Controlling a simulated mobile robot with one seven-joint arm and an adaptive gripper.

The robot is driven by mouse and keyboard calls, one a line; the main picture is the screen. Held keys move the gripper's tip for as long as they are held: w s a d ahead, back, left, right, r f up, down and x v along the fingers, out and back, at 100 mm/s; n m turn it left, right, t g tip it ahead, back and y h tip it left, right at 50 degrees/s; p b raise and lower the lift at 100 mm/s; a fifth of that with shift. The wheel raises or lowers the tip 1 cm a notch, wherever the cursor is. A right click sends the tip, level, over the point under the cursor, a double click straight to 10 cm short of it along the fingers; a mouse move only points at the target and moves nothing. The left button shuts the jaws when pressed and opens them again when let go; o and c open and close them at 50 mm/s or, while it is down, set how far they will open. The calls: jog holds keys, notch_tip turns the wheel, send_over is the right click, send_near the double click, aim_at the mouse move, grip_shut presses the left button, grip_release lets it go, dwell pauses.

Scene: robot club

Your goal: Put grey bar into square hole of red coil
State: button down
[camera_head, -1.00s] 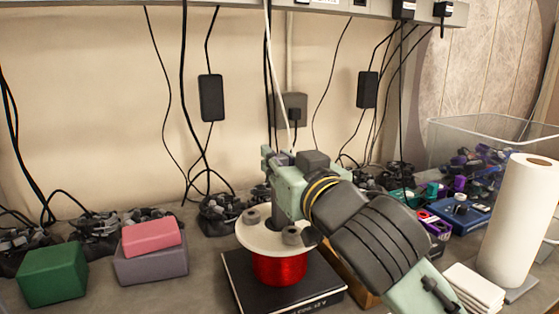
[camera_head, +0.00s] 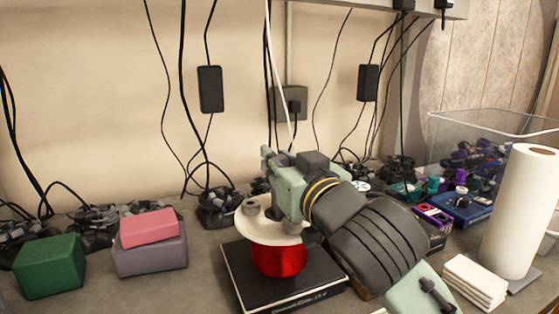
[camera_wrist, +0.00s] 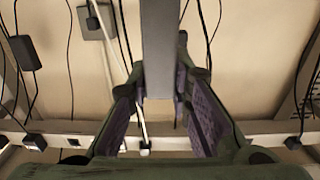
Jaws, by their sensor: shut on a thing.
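The red coil (camera_head: 280,261) stands upright on a black box, with a pale round flange (camera_head: 258,232) on top bearing grey knobs. My gripper (camera_head: 268,168) is above and behind the flange and partly covers its right side; I cannot see the square hole. In the wrist view my gripper (camera_wrist: 160,78) is shut on the grey bar (camera_wrist: 160,45), which runs from the top edge of the picture down between the purple-padded fingers. In the head view the bar is not clearly visible, so its place relative to the hole cannot be told.
The black box (camera_head: 255,289) bears the coil. Green (camera_head: 48,266), pink (camera_head: 149,228) and purple-grey (camera_head: 150,257) blocks stand at left. A white paper roll (camera_head: 518,215), white pads (camera_head: 474,280) and a clear bin (camera_head: 440,130) stand at right. Cables hang behind my gripper.

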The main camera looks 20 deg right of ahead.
jog(key=shift+s+f+b, duration=0.15)
jog(key=shift+f+b, duration=0.65)
jog(key=shift+f, duration=0.1)
dwell(0.4)
jog(key=c, duration=1.4)
grip_release()
jog(key=shift+a, duration=0.1)
jog(key=shift+f, duration=0.1)
